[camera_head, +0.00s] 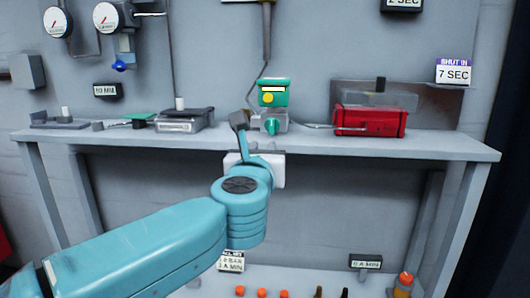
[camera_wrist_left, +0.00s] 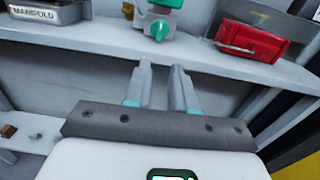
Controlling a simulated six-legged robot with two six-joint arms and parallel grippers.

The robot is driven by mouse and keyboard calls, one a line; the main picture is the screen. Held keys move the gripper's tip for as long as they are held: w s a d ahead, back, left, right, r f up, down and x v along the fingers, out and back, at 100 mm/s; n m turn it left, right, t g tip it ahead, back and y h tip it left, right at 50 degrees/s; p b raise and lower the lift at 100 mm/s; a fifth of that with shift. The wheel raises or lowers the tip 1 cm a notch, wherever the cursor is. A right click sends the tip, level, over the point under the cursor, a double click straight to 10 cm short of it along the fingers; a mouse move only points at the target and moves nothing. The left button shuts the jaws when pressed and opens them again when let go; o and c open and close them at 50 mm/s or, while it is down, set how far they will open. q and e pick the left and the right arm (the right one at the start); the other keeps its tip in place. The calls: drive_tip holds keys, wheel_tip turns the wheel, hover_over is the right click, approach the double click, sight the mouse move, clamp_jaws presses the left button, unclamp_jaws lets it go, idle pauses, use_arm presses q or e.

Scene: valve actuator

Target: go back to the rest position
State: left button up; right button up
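The valve actuator (camera_head: 274,86) is a green box with a yellow round spot, on a grey valve body with a teal knob (camera_head: 271,126) at the middle of the bench. The knob also shows at the top of the left wrist view (camera_wrist_left: 159,29). My left arm reaches in from the lower left, and its wrist end is in front of the bench edge, below the valve. In the left wrist view the two fingers of my left gripper (camera_wrist_left: 161,80) stand apart with nothing between them. They are clear of the knob. My right gripper is in neither view.
The bench (camera_head: 430,146) carries a red box (camera_head: 370,121) on the right and a grey manifold block (camera_head: 180,122) on the left. Gauges (camera_head: 107,17) hang on the wall. Below, a low shelf holds several small orange-topped parts and an orange bottle (camera_head: 404,284).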

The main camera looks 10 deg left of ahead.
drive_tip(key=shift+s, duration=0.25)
